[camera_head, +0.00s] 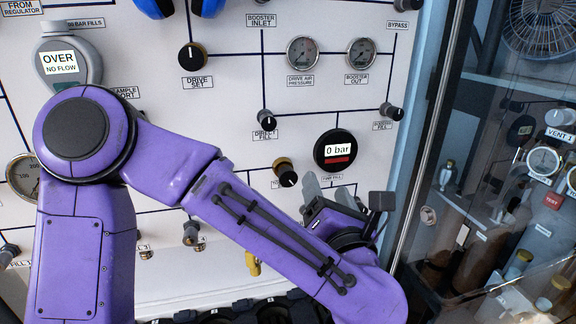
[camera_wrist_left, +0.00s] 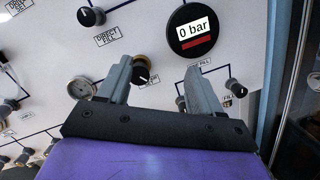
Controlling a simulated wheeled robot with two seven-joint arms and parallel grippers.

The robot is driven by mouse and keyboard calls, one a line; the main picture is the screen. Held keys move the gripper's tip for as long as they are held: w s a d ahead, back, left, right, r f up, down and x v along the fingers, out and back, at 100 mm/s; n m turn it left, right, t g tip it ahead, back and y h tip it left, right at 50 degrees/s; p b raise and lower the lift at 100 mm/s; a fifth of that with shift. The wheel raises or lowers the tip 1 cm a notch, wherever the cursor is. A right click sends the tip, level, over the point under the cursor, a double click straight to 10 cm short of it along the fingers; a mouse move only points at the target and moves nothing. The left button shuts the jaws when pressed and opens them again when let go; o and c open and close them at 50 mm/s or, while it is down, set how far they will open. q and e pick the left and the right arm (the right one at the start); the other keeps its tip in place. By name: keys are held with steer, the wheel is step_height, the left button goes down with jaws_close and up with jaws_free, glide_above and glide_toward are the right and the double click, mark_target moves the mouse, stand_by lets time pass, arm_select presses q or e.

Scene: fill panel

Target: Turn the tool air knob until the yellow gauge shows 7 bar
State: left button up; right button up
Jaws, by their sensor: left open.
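A black knob on a brass-coloured base (camera_head: 286,173) sits on the white panel, its label partly hidden; it also shows in the left wrist view (camera_wrist_left: 143,72). Up and right of it is a round black digital gauge (camera_head: 336,150) reading 0 bar with a red bar; it also shows in the wrist view (camera_wrist_left: 193,29). I see no gauge that is clearly yellow. My left gripper (camera_head: 328,190) is open and empty, below the gauge. In the wrist view the knob appears between its fingers (camera_wrist_left: 161,80), closer to the left finger; contact cannot be told. My right gripper is not in view.
The DRIVE SET knob (camera_head: 192,56), DIRECT FILL knob (camera_head: 266,119) and two small dial gauges (camera_head: 302,52) are on the panel. A grey gauge reading OVER NO FLOW (camera_head: 62,66) is at upper left. A glass-fronted cabinet (camera_head: 500,160) stands to the right.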

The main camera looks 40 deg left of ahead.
mark_target(289, 178)
arm_select(q)
steer(key=w+a+n+g+p, duration=0.1)
steer(key=a+n, duration=0.1)
steer(key=a, duration=0.1)
steer(key=w+a+f+n+g+y+p, duration=0.1)
steer(key=a+n+p, duration=0.1)
steer(key=a, duration=0.2)
steer(key=w+a+f+n+g+p, duration=0.1)
steer(key=a+n+p, duration=0.1)
steer(key=a, duration=0.1)
steer(key=shift+w+a+f+n+g+y, duration=0.15)
steer(key=shift+w+a+n+g+y, duration=0.15)
steer(key=shift+a+g, duration=0.1)
steer(key=shift+w+a, duration=0.1)
steer(key=shift+w, duration=0.1)
steer(key=c, duration=1)
